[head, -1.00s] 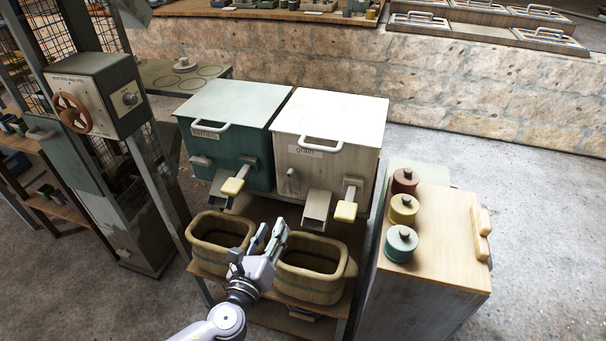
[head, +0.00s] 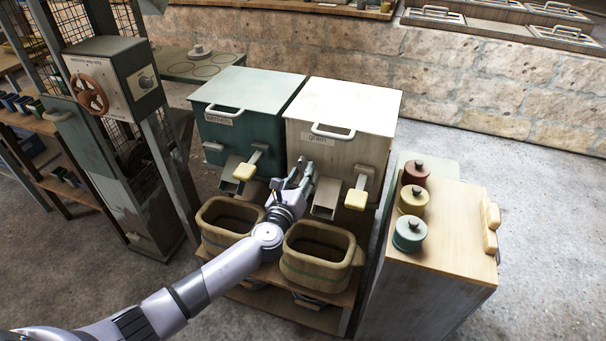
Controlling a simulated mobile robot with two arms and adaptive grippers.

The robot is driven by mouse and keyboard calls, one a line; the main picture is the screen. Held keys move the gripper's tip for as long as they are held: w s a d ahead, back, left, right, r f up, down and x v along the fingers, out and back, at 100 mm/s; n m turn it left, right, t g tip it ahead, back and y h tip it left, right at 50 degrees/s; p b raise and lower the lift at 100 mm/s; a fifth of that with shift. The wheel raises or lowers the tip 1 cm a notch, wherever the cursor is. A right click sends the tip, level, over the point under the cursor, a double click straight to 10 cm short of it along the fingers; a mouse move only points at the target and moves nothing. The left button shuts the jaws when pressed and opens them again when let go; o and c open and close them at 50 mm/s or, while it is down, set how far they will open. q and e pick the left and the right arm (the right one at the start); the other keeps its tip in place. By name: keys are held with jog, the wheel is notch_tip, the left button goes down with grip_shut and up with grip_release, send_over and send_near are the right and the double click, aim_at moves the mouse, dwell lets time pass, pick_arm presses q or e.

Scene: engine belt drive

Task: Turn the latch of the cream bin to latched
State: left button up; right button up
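The cream bin (head: 342,153), labelled "grain", stands beside the green bin with its lid down. Its front carries a slide lever with a pale yellow handle (head: 355,199) at the right and a metal chute (head: 325,198) low in the middle. My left gripper (head: 306,167) is at the left part of the cream bin's front, where the small latch showed earlier. The fingers cover the latch, so its angle is hidden. I cannot tell whether the fingers touch it or how far apart they are. My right gripper is not in view.
The green bin (head: 245,140) stands to the left. Two baskets, a left one (head: 222,240) and a right one (head: 310,268), sit on the shelf below, under my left arm. A wooden cabinet (head: 450,230) with three lidded jars stands at the right.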

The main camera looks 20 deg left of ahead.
pick_arm(q)
jog(key=shift+w, duration=0.6)
grip_shut()
